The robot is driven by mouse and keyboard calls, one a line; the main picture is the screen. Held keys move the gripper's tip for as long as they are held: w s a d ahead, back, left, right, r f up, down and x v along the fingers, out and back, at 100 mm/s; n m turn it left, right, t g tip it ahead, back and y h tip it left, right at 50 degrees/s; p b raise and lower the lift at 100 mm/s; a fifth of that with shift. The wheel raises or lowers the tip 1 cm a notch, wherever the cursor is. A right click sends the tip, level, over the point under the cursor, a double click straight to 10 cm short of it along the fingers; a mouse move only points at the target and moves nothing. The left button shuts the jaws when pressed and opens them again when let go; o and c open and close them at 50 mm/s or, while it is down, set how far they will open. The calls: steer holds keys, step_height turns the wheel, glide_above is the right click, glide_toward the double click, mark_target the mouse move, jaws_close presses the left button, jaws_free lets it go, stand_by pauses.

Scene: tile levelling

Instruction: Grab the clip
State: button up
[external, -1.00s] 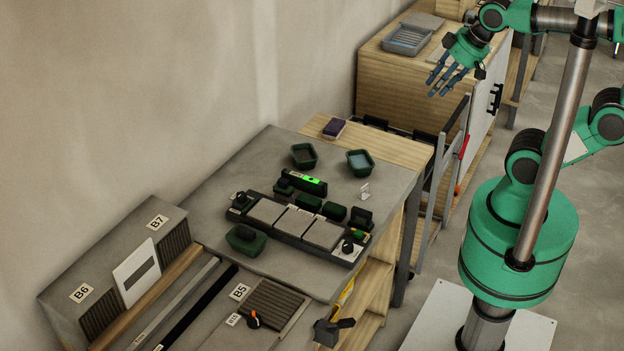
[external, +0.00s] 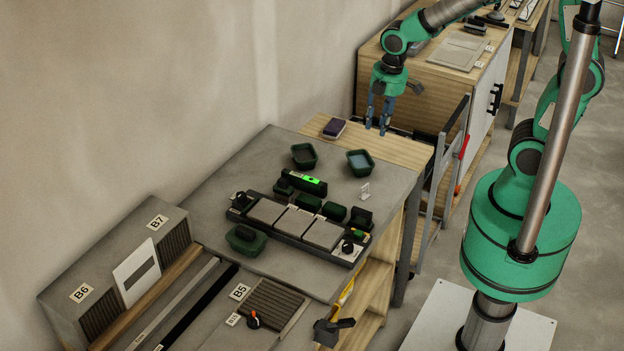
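A small white upright piece (external: 364,191), which looks like the clip, stands on the grey worktop (external: 230,190) near its right edge. It is too small to make out its shape well. My gripper (external: 376,129) points down over the wooden strip behind the worktop, further back than the white piece and apart from it. Its two blue-grey fingers are spread with nothing between them.
Two green bins stand near the back, one (external: 303,156) at left and one (external: 360,162) close to the white piece. A dark tray with grey tiles (external: 295,224) lies in front.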

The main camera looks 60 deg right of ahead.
step_height(320, 180, down, 10)
steer(key=w+a+n+g+p, duration=0.1)
steer(key=w+n, duration=0.1)
steer(key=n, duration=0.2)
steer(key=shift+w+a+g, duration=0.2)
steer(key=shift+a+g, duration=0.1)
steer(key=shift+a, duration=0.05)
steer(key=b, duration=0.1)
glide_above(363, 196)
steer(key=shift+d+f, duration=0.2)
steer(key=shift+f, duration=4.1)
steer(key=shift+a+f+b, duration=0.15)
steer(key=shift+f+b, duration=0.3)
steer(key=shift+f, duration=2.15)
jaws_close()
